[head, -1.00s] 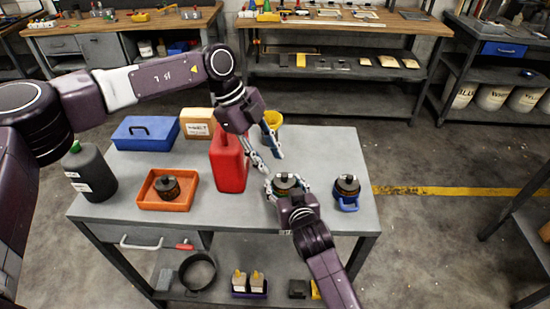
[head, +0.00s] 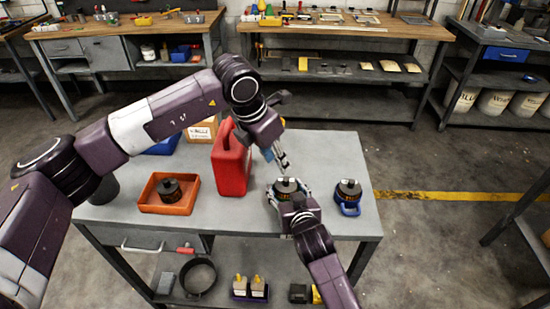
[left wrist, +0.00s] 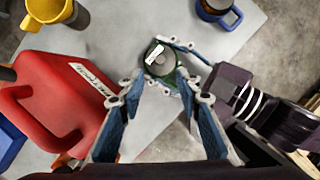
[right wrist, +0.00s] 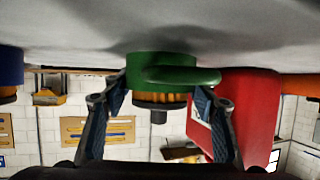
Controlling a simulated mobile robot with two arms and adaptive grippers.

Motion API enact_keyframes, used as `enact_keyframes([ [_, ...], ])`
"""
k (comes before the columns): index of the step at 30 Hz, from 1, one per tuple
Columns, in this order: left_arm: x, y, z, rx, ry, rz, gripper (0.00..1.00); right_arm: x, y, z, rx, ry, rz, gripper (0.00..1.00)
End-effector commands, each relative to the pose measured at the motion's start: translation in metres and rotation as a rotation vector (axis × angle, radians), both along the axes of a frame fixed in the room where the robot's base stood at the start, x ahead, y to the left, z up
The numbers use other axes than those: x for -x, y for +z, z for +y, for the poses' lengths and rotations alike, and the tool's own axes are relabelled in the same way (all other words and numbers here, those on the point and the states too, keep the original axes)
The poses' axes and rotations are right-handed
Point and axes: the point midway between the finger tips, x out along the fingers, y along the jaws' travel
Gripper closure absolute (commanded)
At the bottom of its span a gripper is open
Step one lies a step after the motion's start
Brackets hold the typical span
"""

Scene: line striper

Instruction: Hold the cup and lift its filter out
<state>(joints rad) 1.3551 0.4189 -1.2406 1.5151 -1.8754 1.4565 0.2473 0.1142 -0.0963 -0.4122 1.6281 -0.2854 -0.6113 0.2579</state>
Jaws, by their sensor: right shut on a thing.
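The green cup (right wrist: 160,70) stands on the grey table with a dark filter (head: 286,185) in it. In the right wrist view the filter's dark ribbed body and knob (right wrist: 158,102) show beyond the cup's rim. My right gripper (head: 287,193) is shut around the cup's sides, one finger on each side; it also shows in the left wrist view. My left gripper (head: 281,160) is above the cup, pointing down at it. In the left wrist view its two fingers (left wrist: 160,88) are apart and empty, with the cup (left wrist: 160,62) just beyond the tips.
A red can (head: 231,165) stands close left of my left gripper. A blue cup (head: 349,208) with a dark filter is at the right. An orange tray (head: 152,205) holds another dark part. A yellow mug (left wrist: 60,10) stands behind.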

Motion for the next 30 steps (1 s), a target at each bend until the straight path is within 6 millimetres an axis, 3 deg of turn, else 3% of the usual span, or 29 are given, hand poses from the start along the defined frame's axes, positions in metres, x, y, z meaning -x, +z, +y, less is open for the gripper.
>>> enact_keyframes([
  [21, -0.018, -0.075, -0.019, 0.001, 0.003, 0.004, 0.68, 0.0, 0.0, 0.0, 0.0, 0.0, 0.0, 0.71],
  [30, -0.023, -0.09, -0.023, 0.001, 0.002, 0.002, 0.68, 0.0, 0.0, 0.0, 0.0, 0.0, 0.0, 0.71],
])
